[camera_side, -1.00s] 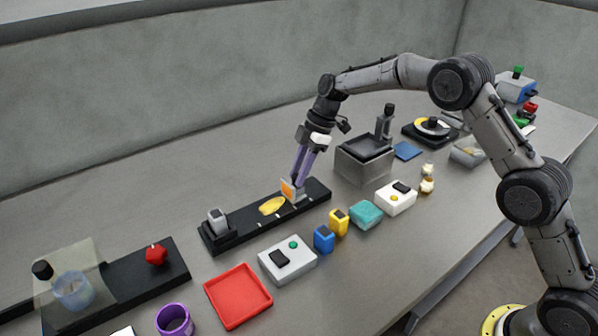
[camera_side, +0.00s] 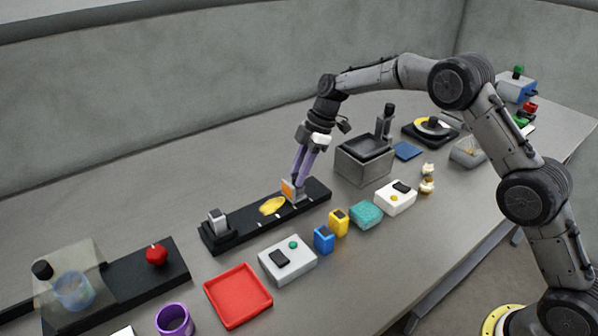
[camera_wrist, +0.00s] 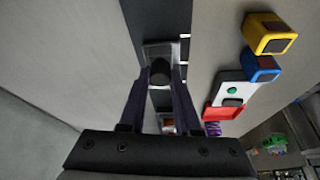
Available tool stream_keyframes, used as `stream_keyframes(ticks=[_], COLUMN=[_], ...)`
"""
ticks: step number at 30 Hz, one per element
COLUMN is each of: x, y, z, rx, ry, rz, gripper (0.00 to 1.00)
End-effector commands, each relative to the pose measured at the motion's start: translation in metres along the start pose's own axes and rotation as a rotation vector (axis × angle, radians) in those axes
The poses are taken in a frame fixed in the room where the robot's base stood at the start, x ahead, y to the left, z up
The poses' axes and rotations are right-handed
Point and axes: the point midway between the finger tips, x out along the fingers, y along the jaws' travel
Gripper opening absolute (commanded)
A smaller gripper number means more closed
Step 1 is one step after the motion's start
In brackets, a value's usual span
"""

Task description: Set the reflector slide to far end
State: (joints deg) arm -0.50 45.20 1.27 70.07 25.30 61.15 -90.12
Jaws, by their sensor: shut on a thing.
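The reflector slide (camera_side: 288,189) carries an upright orange plate and sits on the right part of a long black rail (camera_side: 240,219). The rail has white tick marks along its near side. My gripper (camera_side: 298,189) reaches down to the slide and is shut on its knob. In the wrist view, the dark round knob (camera_wrist: 160,72) shows between my two fingers, above the slide's grey base (camera_wrist: 158,48). The fingers partly hide the slide. A yellow oval piece (camera_side: 271,206) and a grey block (camera_side: 217,221) are farther left on the rail.
A white box with buttons (camera_side: 287,260), a blue block (camera_side: 323,239) and a yellow block (camera_side: 339,222) stand in front of the rail. A grey open box (camera_side: 363,167) is to the right. A red tray (camera_side: 238,322) lies at the front left. Bare table is behind the rail.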

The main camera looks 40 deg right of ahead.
Motion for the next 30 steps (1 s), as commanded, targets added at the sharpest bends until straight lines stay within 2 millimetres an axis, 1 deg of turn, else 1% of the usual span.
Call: stream_keyframes(ticks=[10,14,19,21,28,29,30], x=[-0.002,-0.008,-0.020,-0.022,-0.023,-0.023,-0.023], y=[0.001,0.004,0.010,0.011,0.011,0.011,0.011], z=[0.001,0.015,0.043,0.048,0.050,0.050,0.051], rx=[0.000,0.003,0.002,0.000,0.000,0.000,0.000], ry=[0.001,0.001,0.001,0.001,-0.002,-0.002,-0.002], rz=[0.001,0.002,0.003,0.002,0.003,0.004,0.004], gripper=[0.00,0.00,0.00,0.00,0.00,0.33,0.40])
